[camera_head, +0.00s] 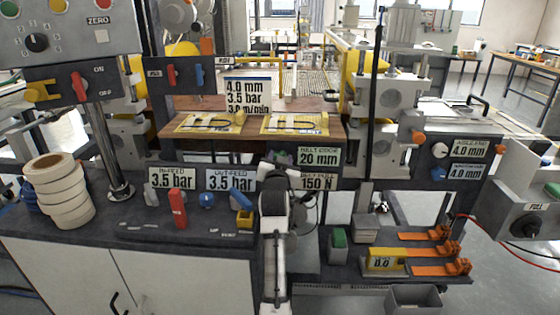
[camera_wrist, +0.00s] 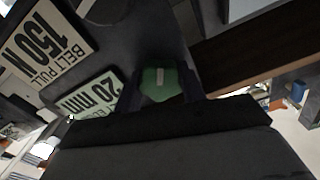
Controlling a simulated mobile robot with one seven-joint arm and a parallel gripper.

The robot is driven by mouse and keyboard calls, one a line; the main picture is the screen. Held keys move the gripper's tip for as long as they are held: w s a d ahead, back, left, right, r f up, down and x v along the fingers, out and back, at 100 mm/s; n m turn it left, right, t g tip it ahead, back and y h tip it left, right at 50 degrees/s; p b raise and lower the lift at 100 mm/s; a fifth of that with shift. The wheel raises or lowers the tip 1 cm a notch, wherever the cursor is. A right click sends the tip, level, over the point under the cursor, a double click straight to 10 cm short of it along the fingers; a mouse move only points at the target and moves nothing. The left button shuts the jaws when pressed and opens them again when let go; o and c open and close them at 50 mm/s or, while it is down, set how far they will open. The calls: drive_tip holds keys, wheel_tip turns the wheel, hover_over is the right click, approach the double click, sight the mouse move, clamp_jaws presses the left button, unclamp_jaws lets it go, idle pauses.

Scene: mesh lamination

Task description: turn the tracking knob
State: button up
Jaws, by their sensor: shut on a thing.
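The green tracking knob (camera_wrist: 160,84) with a pale mark on its face sits on a dark panel in the wrist view. My gripper (camera_wrist: 161,92) has its dark fingers on either side of the knob and is shut on it. In the head view my gripper (camera_head: 283,158) reaches the panel just left of the 20 mm readout (camera_head: 319,157); only a little green shows there and my arm hides most of the knob. The 20 mm readout also shows beside the knob in the wrist view (camera_wrist: 92,99).
A 150 N belt pull readout (camera_head: 317,182) lies just below, close to my arm. A wooden shelf (camera_head: 190,128) with yellow-marked plates is above. A red lever (camera_head: 178,208), a blue knob (camera_head: 207,200) and a yellow switch (camera_head: 243,218) stand on the left counter, near tape rolls (camera_head: 58,190).

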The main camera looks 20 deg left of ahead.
drive_tip(key=o, duration=1)
drive_tip(key=b+v, duration=0.3)
drive_tip(key=v, duration=1)
drive_tip(key=shift+s+d, duration=0.1)
drive_tip(key=shift+s, duration=0.3)
